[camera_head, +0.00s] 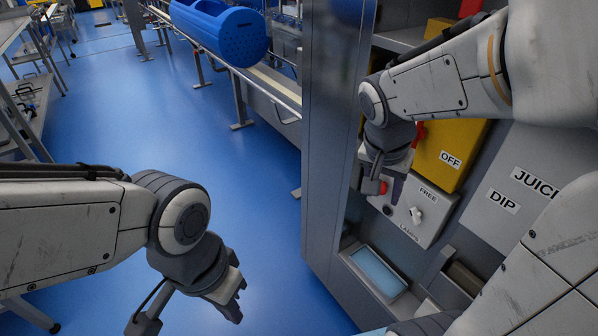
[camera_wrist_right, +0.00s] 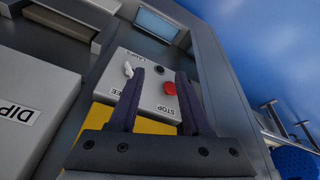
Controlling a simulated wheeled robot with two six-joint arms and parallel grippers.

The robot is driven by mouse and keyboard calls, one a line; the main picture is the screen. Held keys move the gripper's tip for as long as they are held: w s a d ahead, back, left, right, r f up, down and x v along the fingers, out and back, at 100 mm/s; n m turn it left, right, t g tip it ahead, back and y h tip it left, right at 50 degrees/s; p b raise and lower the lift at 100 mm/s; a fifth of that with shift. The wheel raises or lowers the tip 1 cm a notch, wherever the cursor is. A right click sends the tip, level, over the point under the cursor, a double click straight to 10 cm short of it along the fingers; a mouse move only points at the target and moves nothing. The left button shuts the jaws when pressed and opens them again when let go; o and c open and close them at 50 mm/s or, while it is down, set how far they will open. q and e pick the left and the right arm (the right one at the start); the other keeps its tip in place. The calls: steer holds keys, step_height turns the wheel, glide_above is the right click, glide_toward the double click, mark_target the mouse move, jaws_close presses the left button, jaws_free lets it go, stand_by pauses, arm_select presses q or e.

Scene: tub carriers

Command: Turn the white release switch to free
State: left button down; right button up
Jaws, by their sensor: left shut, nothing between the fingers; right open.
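The white release switch (camera_head: 416,214) sits on a grey control panel (camera_head: 433,231), below the label FREE. It also shows in the right wrist view (camera_wrist_right: 128,69), just left of one fingertip. I cannot tell exactly which way it points. My right gripper (camera_head: 384,190) is open at the panel, over its left part near the red STOP button; in the right wrist view its fingers (camera_wrist_right: 160,71) stand either side of the red button (camera_wrist_right: 169,88), with the switch outside them. My left gripper (camera_head: 235,301) is shut and empty, low over the blue floor, away from the panel.
A black button (camera_wrist_right: 160,69) is beside the switch. A yellow box labelled OFF (camera_head: 452,150) stands behind the panel, with a red handle. A blue-bottomed tray (camera_head: 378,270) lies below. A steel cabinet post (camera_head: 330,150) bounds the left. A blue tub (camera_head: 225,30) is on rails beyond.

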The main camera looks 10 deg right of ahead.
steer(key=s+a+r+n+y+p, duration=0.1)
steer(key=s+a+r+n+p, duration=0.2)
steer(key=a, duration=0.5)
steer(key=s+a+r+n+g+y+p, duration=0.1)
steer(key=s+a+r+n+y+p, duration=0.1)
steer(key=s+a+n+p, duration=0.3)
steer(key=a+r+n, duration=0.1)
steer(key=a+n, duration=0.2)
steer(key=shift+s+p, duration=0.3)
steer(key=shift+s, duration=0.05)
